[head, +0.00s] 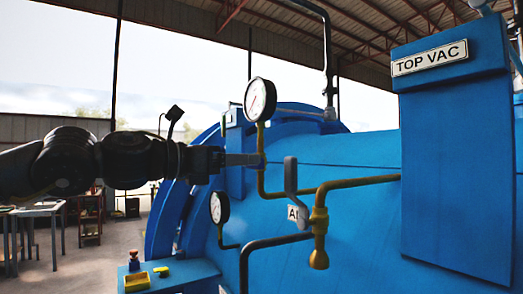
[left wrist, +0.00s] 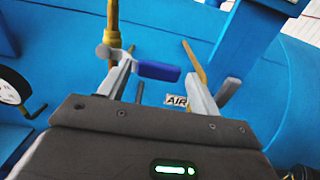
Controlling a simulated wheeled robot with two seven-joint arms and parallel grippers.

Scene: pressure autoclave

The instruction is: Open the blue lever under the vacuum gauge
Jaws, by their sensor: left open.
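The vacuum gauge (head: 260,99) is a round white dial on a brass pipe in the head view. The blue lever (left wrist: 158,70) shows in the left wrist view as a short blue handle, lying crosswise beside a brass vertical pipe (left wrist: 113,22) with a silver fitting. In the head view the lever is mostly hidden behind my gripper or lost against the blue tank. My left gripper (head: 246,160) reaches in from the left just below the gauge. In the left wrist view the gripper (left wrist: 158,88) is open, with the lever showing between its fingers; contact cannot be told. My right gripper is not in view.
A grey-handled brass valve (head: 319,225) stands right of my gripper, near the AIR label (left wrist: 176,100). A lower gauge (head: 220,207) sits below my gripper. The blue TOP VAC box (head: 455,170) stands at the right. Dark and brass pipes run close by.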

